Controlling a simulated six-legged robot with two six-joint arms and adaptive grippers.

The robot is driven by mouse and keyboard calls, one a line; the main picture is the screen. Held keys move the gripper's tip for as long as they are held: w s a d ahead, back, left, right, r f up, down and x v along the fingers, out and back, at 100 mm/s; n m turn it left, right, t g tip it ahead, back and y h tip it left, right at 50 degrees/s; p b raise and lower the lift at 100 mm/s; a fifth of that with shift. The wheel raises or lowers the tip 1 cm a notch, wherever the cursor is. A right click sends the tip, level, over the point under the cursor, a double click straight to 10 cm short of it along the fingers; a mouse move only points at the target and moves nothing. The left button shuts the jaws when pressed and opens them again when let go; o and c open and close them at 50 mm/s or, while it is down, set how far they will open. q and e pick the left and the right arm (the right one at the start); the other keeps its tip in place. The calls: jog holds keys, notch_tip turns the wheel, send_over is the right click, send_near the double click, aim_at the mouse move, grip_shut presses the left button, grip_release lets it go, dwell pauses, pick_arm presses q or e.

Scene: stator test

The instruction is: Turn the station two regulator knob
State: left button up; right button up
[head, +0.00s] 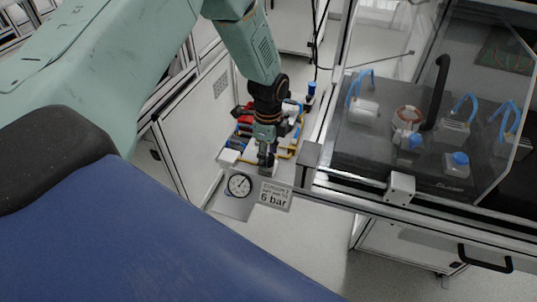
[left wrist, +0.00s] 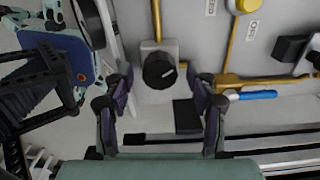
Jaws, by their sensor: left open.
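The regulator knob (left wrist: 159,70) is black and round with a pale mark, on a grey block with a yellow pipe running to it. It sits between the fingers of my left gripper (left wrist: 160,88) in the left wrist view, with gaps visible on both sides. My left gripper is open. In the head view my left gripper (head: 267,150) points down at the panel behind the pressure gauge (head: 239,185) and hides the knob. A sign (head: 275,196) beside the gauge reads 6 bar. My right gripper is not in view.
A clear-walled test enclosure (head: 430,110) with blue-hosed parts stands to the right. Red, blue and yellow fittings (head: 243,122) crowd the panel near my gripper. In the left wrist view, a yellow pipe joint (left wrist: 227,81) with a blue tube (left wrist: 253,95) lies just right of the right finger.

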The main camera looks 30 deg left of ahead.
pick_arm(q)
notch_tip(320, 180, up, 12)
jog(key=shift+f, duration=0.15)
dwell(0.7)
